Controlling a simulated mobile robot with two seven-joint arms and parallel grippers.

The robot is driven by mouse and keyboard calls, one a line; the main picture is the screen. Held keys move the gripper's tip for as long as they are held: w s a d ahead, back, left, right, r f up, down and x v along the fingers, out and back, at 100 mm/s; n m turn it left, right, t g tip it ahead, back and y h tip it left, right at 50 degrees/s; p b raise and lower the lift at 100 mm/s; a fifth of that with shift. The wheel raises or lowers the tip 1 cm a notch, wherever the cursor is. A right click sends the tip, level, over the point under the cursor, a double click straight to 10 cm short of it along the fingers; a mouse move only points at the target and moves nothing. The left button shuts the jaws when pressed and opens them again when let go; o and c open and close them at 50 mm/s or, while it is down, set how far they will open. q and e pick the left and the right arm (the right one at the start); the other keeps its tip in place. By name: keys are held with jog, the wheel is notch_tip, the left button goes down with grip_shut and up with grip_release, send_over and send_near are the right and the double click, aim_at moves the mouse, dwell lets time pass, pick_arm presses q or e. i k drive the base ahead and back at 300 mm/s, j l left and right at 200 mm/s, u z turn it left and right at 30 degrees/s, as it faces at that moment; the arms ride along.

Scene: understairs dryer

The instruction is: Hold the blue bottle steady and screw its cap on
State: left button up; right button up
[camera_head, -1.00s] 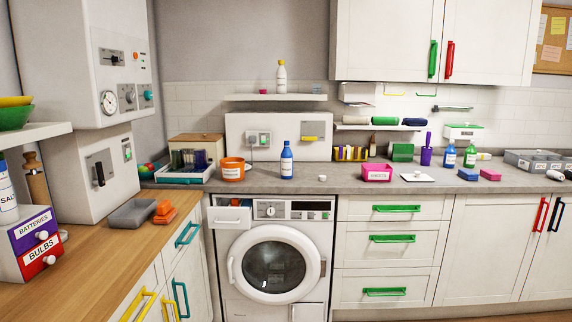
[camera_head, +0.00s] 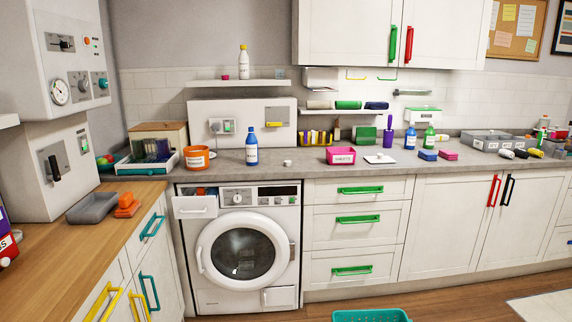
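The blue bottle (camera_head: 251,150) stands upright on the grey counter, above the right part of the washing machine. It has a white label and a narrow neck. A small white cap (camera_head: 288,163) lies on the counter to its right, apart from it. A second, smaller blue bottle (camera_head: 410,139) stands farther right beside a green bottle (camera_head: 429,138). Neither of my grippers is in view.
An orange tub (camera_head: 196,158) stands left of the bottle, and a pink box (camera_head: 340,156) stands right of the cap. The counter (camera_head: 225,166) is clear around bottle and cap. A teal basket (camera_head: 370,315) is on the floor. The washer's drawer (camera_head: 195,206) is open.

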aim_at(251, 142)
jog(key=i+u, duration=0.1)
jog(key=i, duration=0.4)
jog(key=i+l+u, duration=0.1)
jog(key=i, duration=0.4)
jog(key=i+l, duration=0.1)
jog(key=i, duration=0.4)
jog(key=i+l+u, duration=0.15)
jog(key=i, duration=0.35)
jog(key=i+l+u, duration=0.1)
jog(key=i, duration=0.4)
